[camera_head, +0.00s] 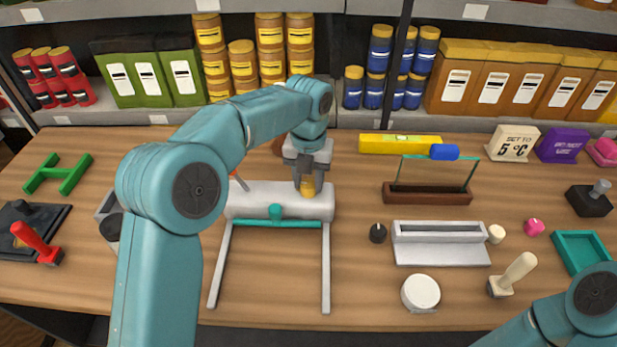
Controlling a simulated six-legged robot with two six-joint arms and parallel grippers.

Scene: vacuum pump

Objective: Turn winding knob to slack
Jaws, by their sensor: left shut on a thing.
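A white horizontal cylinder (250,202) lies across the middle-left of the table, with a teal crossbar (300,224) and two grey legs in front of it. A small yellow knob (308,189) sits at the top right of the cylinder. My left gripper (308,180) points down from above and is shut on this yellow knob. The fingers hide part of the knob, and I cannot read any slack mark on it. My right arm shows at the bottom right corner, but its gripper is out of view.
A black knob (377,233), a grey slotted block (440,252) and a white round piece (420,292) stand to the right. A brown tray with a green frame (428,197) is behind them. A red-handled lever (36,242) stands at far left. Shelves of cans and boxes line the back.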

